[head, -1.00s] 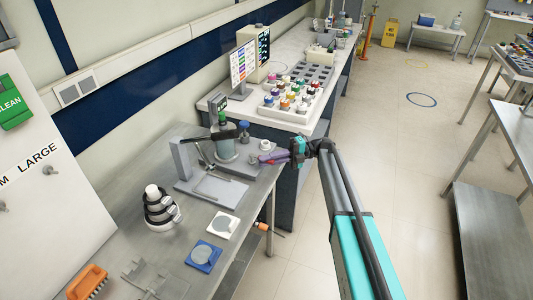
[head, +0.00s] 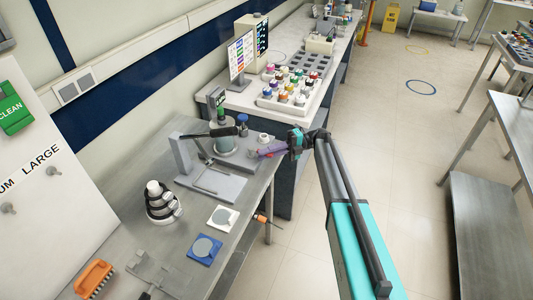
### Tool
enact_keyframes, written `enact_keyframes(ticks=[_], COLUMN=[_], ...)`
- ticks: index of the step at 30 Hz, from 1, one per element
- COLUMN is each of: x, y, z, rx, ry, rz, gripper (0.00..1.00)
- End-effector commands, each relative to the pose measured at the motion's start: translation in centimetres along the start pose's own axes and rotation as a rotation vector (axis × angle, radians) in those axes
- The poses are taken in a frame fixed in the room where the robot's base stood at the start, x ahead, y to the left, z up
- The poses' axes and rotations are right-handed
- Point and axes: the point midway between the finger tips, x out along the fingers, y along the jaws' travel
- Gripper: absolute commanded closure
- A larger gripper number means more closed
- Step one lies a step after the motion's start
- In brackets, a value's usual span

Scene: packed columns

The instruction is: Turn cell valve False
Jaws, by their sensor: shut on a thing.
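The cell (head: 224,143) is a grey-green cylinder standing on a grey fixture block (head: 268,164) at the back of the near steel table. Small knobs sit on the block: a blue one (head: 243,119) behind and a pale one (head: 264,137) to the right of the cell. My gripper (head: 256,153) reaches in from the right, its purple fingers low beside the cell. It is shut on a small part there, apparently the cell valve, which the fingers mostly hide. The valve's angle cannot be made out.
A grey press stand (head: 184,158) with a black lever is just left of the cell. A rack of coloured jars (head: 295,92) stands behind.

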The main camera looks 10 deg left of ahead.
Motion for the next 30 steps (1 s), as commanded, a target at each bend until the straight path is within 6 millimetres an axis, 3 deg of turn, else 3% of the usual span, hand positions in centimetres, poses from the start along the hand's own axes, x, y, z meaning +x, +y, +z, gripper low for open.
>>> enact_keyframes(ticks=[1,4,30], x=[-0.12,-0.11,-0.34], y=[0.09,0.08,-0.31], z=[0.11,0.09,0.56], rx=[-0.002,-0.002,-0.002], ry=[-0.004,-0.004,-0.037], rz=[0.001,0.000,0.000], gripper=[0.86,0.70,0.70])
